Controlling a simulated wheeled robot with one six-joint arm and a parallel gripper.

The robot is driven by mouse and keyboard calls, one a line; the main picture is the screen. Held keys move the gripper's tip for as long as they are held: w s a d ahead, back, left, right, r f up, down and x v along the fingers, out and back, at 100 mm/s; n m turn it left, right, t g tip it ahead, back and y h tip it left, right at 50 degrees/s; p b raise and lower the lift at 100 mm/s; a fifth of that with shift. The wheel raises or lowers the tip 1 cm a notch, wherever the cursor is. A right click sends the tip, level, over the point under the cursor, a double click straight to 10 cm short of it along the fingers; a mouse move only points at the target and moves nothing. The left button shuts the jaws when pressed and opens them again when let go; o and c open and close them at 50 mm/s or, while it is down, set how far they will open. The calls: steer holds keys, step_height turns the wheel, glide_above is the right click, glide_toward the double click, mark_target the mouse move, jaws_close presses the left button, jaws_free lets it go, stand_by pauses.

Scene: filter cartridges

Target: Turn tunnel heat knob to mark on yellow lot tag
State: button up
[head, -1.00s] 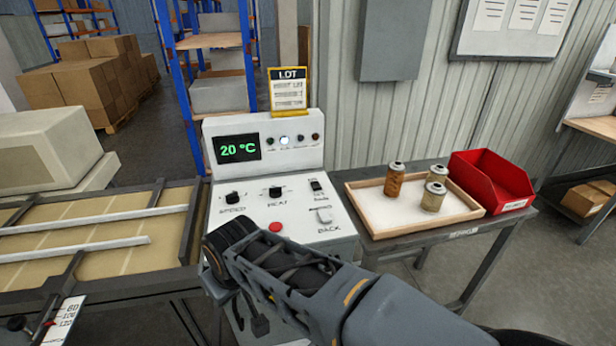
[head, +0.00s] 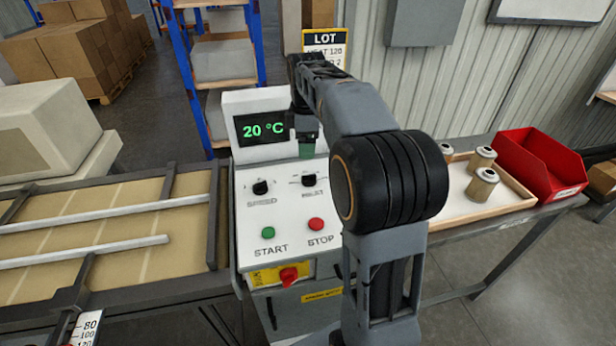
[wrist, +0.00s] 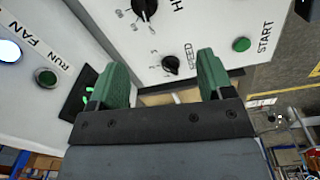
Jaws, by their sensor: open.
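The black heat knob (head: 308,179) is on the white control panel (head: 243,215), right of the speed knob (head: 260,187). In the wrist view the heat knob (wrist: 145,8) is cut by the top edge, with a number scale beside it. The yellow lot tag (head: 324,42) stands behind the panel and reads LOT, with HEAT 120 below; my arm partly covers it. My gripper (head: 306,150) is above the heat knob near the display. In the wrist view its green fingers (wrist: 163,85) are apart and empty, with the speed knob (wrist: 171,64) beyond them.
The display (head: 263,128) reads 20 °C. Green start (head: 268,233) and red stop (head: 316,224) buttons sit below the knobs. A red switch (head: 289,277) is on the front. The tray (head: 450,212) with cartridges and a red bin (head: 541,172) stand right.

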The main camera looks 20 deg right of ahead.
mark_target(309, 175)
steer(key=f, duration=0.4)
steer(key=w+d+f+n, duration=0.1)
steer(key=f, duration=0.4)
steer(key=w+d+f+n+b, duration=0.1)
steer(key=f, duration=0.4)
steer(key=shift+w, duration=0.25)
steer(key=shift+c, duration=0.4)
